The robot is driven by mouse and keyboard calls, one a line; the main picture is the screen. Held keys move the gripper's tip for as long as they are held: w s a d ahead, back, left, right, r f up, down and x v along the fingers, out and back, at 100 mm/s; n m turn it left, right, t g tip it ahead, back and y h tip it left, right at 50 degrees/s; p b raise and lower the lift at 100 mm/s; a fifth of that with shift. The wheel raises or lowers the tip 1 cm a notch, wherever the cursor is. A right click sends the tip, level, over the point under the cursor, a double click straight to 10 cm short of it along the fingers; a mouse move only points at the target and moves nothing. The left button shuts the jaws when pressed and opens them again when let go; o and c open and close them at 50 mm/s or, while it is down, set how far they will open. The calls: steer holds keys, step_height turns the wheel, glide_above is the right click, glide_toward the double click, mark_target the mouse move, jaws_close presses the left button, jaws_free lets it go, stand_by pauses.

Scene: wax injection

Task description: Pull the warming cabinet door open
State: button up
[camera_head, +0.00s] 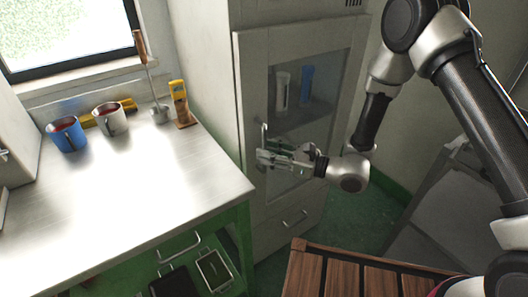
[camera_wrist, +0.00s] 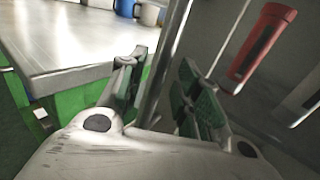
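The warming cabinet (camera_head: 250,100) stands at the back centre in the head view. Its glass-paned door (camera_head: 340,75) looks shut. The upright bar handle (camera_head: 263,133) is on the door's left side. My gripper (camera_head: 268,158) is at the handle's height and hides its lower part. In the wrist view, the handle bar (camera_wrist: 172,45) runs between my gripper's two green-padded fingers (camera_wrist: 160,95). The fingers are apart, with a visible gap to the bar on the right side. Whether the left finger touches the bar I cannot tell.
A metal-topped bench (camera_head: 130,185) stands left of the cabinet, its corner close to my gripper. It holds a blue mug (camera_head: 66,134), a white mug (camera_head: 111,119) and a yellow-and-wood tool (camera_head: 181,104). A slatted wooden surface (camera_head: 350,275) is in front. Inside the cabinet are tube-like items (camera_head: 306,84).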

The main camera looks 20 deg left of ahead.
steer(key=shift+w+a, duration=0.1)
steer(key=shift+a, duration=0.6)
jaws_close()
